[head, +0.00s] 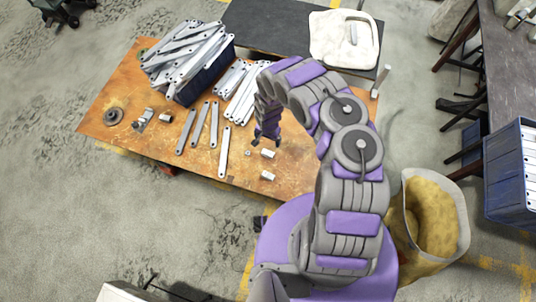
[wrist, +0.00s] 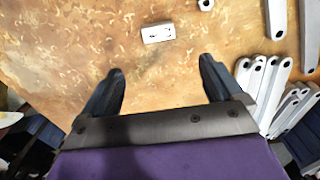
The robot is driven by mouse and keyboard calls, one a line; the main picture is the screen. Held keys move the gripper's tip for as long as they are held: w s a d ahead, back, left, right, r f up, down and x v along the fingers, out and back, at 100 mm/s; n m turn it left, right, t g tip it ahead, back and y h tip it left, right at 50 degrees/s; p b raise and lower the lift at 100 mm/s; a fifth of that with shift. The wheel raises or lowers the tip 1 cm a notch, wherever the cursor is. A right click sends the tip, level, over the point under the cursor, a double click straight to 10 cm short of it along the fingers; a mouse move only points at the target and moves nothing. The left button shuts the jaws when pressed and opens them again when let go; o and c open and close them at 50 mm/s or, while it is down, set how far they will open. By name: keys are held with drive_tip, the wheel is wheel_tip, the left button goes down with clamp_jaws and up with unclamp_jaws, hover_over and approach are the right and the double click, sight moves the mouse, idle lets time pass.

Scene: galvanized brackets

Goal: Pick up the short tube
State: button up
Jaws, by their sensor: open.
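My gripper (head: 266,140) is open and empty above the front right part of the wooden table; its two dark fingers also show in the wrist view (wrist: 161,66). A small pale block with holes in its face (wrist: 158,33) lies just beyond the fingertips, between their lines; in the head view it seems to be the small piece (head: 268,153) below the gripper. A tiny ring-like piece with a dark hole (wrist: 206,4) is at the wrist view's top edge. Another small pale piece (head: 267,176) lies near the table's front edge. I cannot tell which is the short tube.
Flat metal strips (head: 224,152) lie left of my gripper. A dark blue bin (head: 208,80) heaped with strips stands behind them. A pale upright cylinder (head: 380,78) is at the right. A small grey piece (head: 165,117) and a dark ring (head: 113,116) lie at the left.

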drive_tip(key=b, duration=0.4)
hover_over(268, 152)
drive_tip(key=f, duration=0.9)
drive_tip(key=shift+d+f, duration=0.2)
drive_tip(key=shift+f, duration=0.05)
drive_tip(key=f, duration=0.1)
drive_tip(key=f+b, duration=0.1)
drive_tip(key=f, duration=0.1)
drive_tip(key=a+f+b, duration=0.1)
drive_tip(key=shift+s+f, duration=0.15)
drive_tip(key=shift+f, duration=0.25)
drive_tip(key=shift+d+f, duration=0.15)
drive_tip(key=shift+f, duration=0.05)
drive_tip(key=shift+d, duration=0.15)
drive_tip(key=c, duration=0.8)
drive_tip(key=shift+c, duration=1.4)
